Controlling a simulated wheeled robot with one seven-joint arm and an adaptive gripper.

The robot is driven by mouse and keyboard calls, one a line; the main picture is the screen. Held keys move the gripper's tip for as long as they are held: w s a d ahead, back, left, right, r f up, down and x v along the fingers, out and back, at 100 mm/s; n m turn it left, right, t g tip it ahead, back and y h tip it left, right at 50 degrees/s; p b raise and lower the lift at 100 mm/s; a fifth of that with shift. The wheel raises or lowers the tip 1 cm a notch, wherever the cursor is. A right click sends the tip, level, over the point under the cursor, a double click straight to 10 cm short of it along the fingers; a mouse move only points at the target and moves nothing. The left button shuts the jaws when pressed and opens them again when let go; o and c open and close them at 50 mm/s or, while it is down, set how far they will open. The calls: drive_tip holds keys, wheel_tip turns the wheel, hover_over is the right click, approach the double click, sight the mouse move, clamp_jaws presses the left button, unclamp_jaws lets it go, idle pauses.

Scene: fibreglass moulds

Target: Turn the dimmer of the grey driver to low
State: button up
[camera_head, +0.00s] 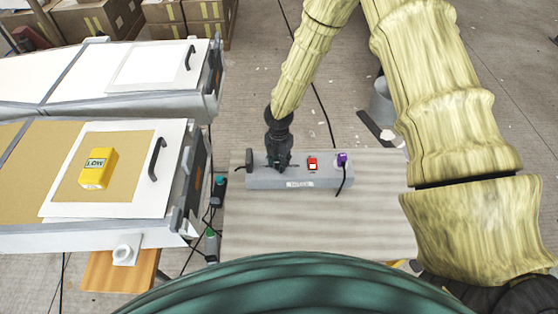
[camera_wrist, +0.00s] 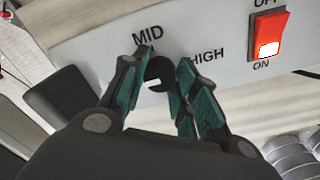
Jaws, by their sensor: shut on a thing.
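The grey driver (camera_head: 325,178) is a long box on a small table. My gripper (camera_head: 279,162) reaches down to its left part. In the wrist view, my gripper (camera_wrist: 162,85) has its teal fingers closed around the black dimmer knob (camera_wrist: 158,69). The labels MID and HIGH show on the panel beside the knob. A small pale mark shows at the knob's lower edge; where the dimmer is set is not clear. No LOW label is visible; my gripper covers the panel below the knob.
A red rocker switch (camera_head: 312,163), marked OFF and ON, and a purple plug (camera_head: 342,159) with a black cable sit right of the knob. A yellow block (camera_head: 97,168) lies on the left mould. The table's front (camera_head: 320,225) is clear.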

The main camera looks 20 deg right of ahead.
sight(279, 162)
drive_tip(key=o, duration=1)
wheel_tip(279, 162, up, 12)
idle(0.4)
idle(0.4)
